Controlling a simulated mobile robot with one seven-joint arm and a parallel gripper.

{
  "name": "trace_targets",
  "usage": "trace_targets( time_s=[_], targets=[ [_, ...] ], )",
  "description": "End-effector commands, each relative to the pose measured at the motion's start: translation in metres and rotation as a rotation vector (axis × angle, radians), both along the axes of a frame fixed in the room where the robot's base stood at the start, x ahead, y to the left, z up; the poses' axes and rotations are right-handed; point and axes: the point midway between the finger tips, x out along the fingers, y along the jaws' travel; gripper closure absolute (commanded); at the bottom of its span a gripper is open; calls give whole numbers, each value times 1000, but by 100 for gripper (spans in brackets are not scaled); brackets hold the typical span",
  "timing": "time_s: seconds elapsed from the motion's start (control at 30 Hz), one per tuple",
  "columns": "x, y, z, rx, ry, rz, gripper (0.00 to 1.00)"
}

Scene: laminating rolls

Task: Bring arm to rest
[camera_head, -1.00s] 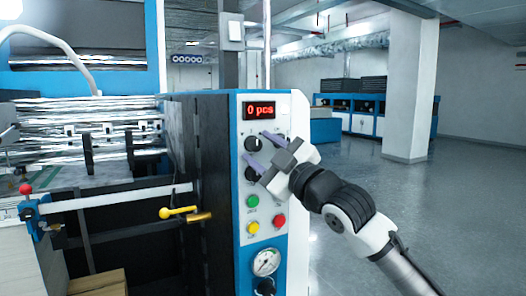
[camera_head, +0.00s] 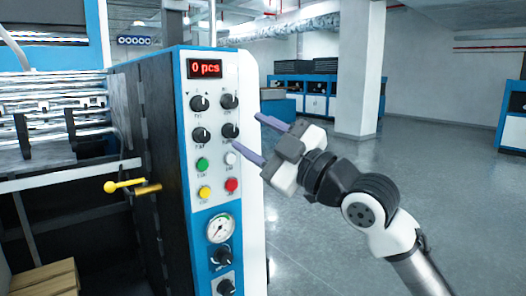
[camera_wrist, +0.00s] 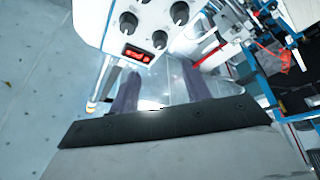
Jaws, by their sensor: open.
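My gripper (camera_head: 250,139) is open and empty in the head view. Its two purple fingers point left toward the control panel (camera_head: 228,120) and are apart from each other. The fingers overlap the panel's right edge in the picture; I cannot tell the exact gap. My arm reaches in from the lower right. In the wrist view, my gripper (camera_wrist: 155,90) shows its two fingers spread with nothing between them. The control panel (camera_wrist: 115,25) shows upside down above them, with its knobs and red display.
The laminating machine (camera_head: 150,130) with the panel fills the left side. A yellow handle (camera_head: 125,185) sticks out from it. A white pillar (camera_head: 357,80) and blue-white cabinets (camera_head: 305,90) stand at the back. The grey floor (camera_head: 440,170) on the right is open.

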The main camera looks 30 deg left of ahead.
Motion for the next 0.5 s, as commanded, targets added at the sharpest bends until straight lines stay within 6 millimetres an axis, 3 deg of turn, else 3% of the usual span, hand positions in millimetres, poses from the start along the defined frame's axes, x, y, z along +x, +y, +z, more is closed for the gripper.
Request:
trace_targets(
  time_s=[0.17, 0.5],
  targets=[
    [-2, -13, -4, 0, -2, -1, 52],
    [-2, -13, -4, -1, -1, 0, 52]
  ],
)
